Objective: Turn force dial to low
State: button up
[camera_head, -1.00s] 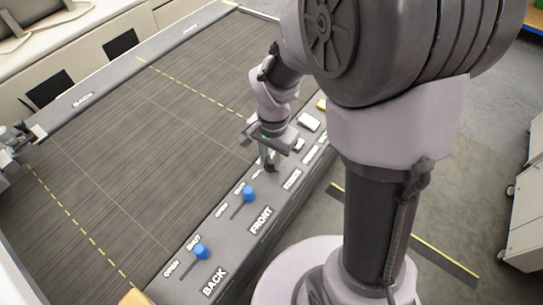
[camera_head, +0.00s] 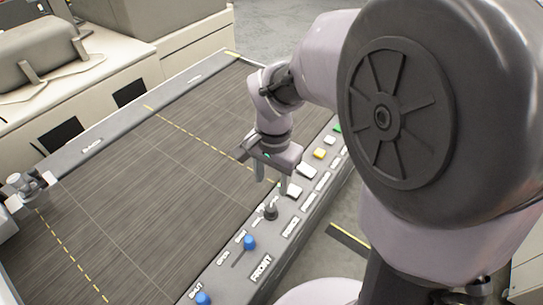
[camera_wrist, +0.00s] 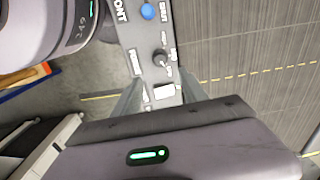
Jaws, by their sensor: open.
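The force dial (camera_head: 270,212) is a small dark round knob on the grey control panel along the near edge of the work table. It also shows in the wrist view (camera_wrist: 160,58), beyond the fingertips, with small white labels around it that I cannot read. I cannot tell for sure which way its pointer faces. My gripper (camera_head: 271,186) is open and empty, with its fingers pointing down, above and slightly behind the dial and apart from it. In the wrist view its two fingers (camera_wrist: 160,92) stand apart, with a white button between them.
Blue slider knobs (camera_head: 249,243) sit on the panel (camera_head: 235,285) on the near side of the dial. White buttons (camera_head: 306,172) and a yellow button (camera_head: 319,153) lie on its far side. The dark tabletop (camera_head: 150,190) is clear. My arm hides part of the right side.

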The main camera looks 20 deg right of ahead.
notch_tip(320, 180, up, 5)
jog(key=shift+f+p, duration=0.1)
jog(key=shift+p, duration=0.4)
jog(key=shift+s, duration=0.15)
